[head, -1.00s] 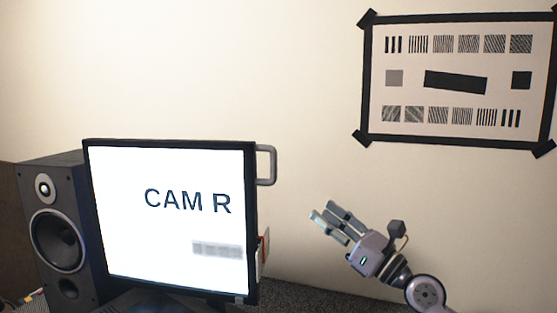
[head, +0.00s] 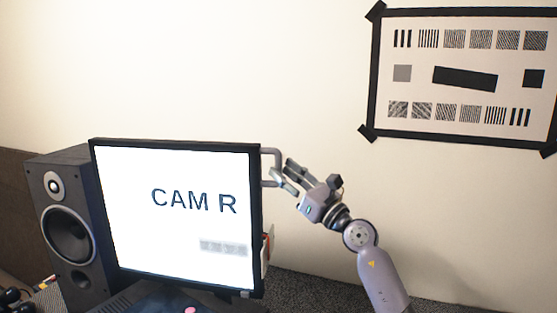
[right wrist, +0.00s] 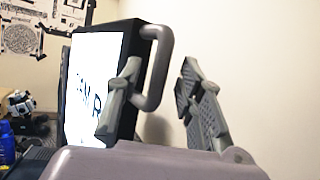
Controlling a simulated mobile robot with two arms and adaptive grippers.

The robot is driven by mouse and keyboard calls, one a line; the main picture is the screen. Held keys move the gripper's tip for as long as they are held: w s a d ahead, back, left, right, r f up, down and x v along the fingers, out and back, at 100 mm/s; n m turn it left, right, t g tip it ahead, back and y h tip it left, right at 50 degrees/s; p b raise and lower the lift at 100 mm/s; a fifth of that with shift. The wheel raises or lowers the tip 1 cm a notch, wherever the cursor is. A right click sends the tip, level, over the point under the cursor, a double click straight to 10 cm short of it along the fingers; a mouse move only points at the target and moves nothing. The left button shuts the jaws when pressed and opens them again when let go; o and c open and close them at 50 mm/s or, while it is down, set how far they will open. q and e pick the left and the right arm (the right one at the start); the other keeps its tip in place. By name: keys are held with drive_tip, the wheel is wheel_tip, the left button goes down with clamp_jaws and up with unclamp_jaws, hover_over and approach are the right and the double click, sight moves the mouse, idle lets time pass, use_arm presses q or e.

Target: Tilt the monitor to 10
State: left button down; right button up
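The monitor (head: 130,240) stands left of the middle in the head view, its lit screen reading "CAM R" above a blurred grey bar. A grey loop handle (head: 270,152) sticks out from its upper right edge. My right gripper (head: 283,176) is at this handle, reaching in from the right. In the right wrist view the gripper (right wrist: 157,85) is open, and the handle (right wrist: 160,70) shows between its two fingers. The left finger overlaps the monitor's edge; I cannot tell whether it touches. The monitor's stand is mostly hidden. My left gripper is not in view.
A black speaker (head: 68,222) stands close on the monitor's left. A framed test chart (head: 466,78) hangs on the wall at the upper right. A red and white item (head: 267,247) shows behind the monitor's right edge. The wall area above is clear.

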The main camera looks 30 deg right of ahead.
drive_tip(key=shift+x, duration=1.4)
drive_tip(key=shift+c, duration=0.2)
clamp_jaws()
